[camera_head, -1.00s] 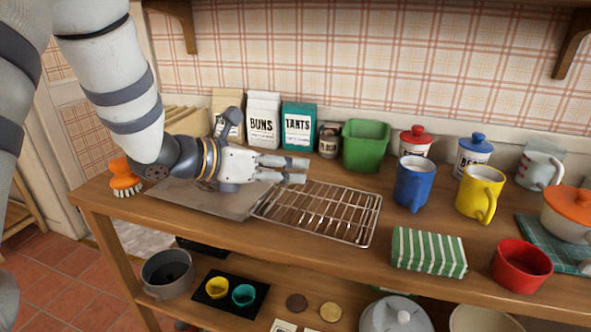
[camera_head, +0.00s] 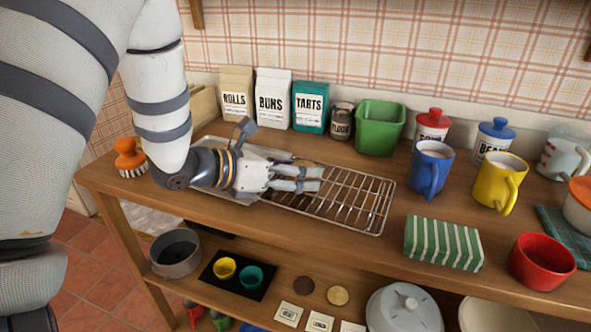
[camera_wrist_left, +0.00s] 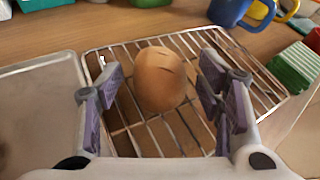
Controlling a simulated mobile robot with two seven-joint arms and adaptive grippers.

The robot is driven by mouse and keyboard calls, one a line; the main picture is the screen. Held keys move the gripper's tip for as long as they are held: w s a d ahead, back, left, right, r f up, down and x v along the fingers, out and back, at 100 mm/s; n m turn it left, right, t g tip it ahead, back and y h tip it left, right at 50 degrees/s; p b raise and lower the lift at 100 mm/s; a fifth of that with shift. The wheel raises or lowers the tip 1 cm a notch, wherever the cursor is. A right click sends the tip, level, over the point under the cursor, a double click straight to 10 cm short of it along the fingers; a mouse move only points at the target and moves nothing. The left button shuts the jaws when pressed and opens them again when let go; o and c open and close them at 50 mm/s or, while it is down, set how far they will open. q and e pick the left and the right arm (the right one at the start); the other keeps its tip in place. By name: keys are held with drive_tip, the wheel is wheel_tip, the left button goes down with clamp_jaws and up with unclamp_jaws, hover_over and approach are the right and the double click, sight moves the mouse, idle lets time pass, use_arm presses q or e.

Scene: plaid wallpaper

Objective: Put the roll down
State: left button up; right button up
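A brown roll (camera_wrist_left: 160,78) with slashes on top appears to rest on the wire rack (camera_wrist_left: 135,52) in the left wrist view. My left gripper (camera_wrist_left: 160,92) has its fingers on either side of the roll, with a visible gap on both sides. In the head view the left gripper (camera_head: 316,180) lies low over the left part of the rack (camera_head: 362,200), its arm coming in from the left. The roll is hidden behind the gripper there. My right gripper is not in view.
A metal tray (camera_head: 215,192) lies left of the rack. Behind stand the rolls, buns and tarts bags (camera_head: 272,98), a jar (camera_head: 341,122) and a green bin (camera_head: 380,128). A blue mug (camera_head: 430,168), yellow mug (camera_head: 498,183) and green striped box (camera_head: 443,243) stand to the right.

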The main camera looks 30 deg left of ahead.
use_arm(q)
drive_tip(key=shift+s+a+r, duration=0.15)
drive_tip(key=shift+r, duration=0.15)
drive_tip(key=v, duration=1.1)
drive_tip(key=shift+s+r, duration=0.15)
drive_tip(key=shift+s, duration=0.15)
